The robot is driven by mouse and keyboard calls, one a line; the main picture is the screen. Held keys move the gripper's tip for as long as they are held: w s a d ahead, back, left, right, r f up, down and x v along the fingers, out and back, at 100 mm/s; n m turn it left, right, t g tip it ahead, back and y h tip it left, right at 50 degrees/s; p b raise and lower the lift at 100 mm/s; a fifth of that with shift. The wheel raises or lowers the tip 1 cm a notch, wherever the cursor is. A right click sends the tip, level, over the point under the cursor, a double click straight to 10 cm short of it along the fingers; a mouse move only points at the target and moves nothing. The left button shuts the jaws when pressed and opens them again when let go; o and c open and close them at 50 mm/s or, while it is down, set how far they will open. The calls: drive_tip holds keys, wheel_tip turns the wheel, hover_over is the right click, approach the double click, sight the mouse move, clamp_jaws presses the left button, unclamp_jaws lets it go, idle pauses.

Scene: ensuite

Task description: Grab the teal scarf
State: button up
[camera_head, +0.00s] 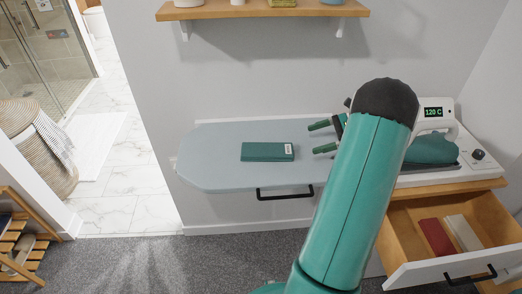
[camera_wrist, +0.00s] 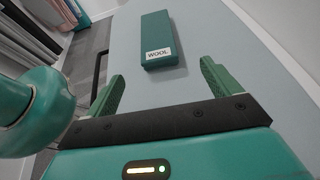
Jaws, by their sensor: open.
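The teal scarf (camera_head: 267,152) lies folded into a flat rectangle on the light grey-blue ironing board (camera_head: 215,165). In the wrist view the scarf (camera_wrist: 158,38) lies ahead of my gripper, with a white label reading "WOOL" on its near end. My gripper (camera_wrist: 160,88) is open and empty. Its two teal fingers point toward the scarf's labelled end, and a stretch of bare board shows between them. In the head view my gripper (camera_head: 320,138) is to the right of the scarf, apart from it. My arm hides the right part of the board.
A steam iron (camera_head: 432,150) with a "120 C" display stands at the right. Below it an open drawer (camera_head: 400,235) holds a dark red folded item (camera_head: 436,238) and a pale one (camera_head: 464,232). A wooden shelf (camera_head: 262,12) is on the wall above the board.

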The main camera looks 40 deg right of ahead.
sight(286, 149)
drive_tip(key=x, duration=1.2)
drive_tip(key=shift+s+a+f, duration=0.15)
drive_tip(key=shift+s, duration=0.1)
drive_tip(key=c, duration=1.1)
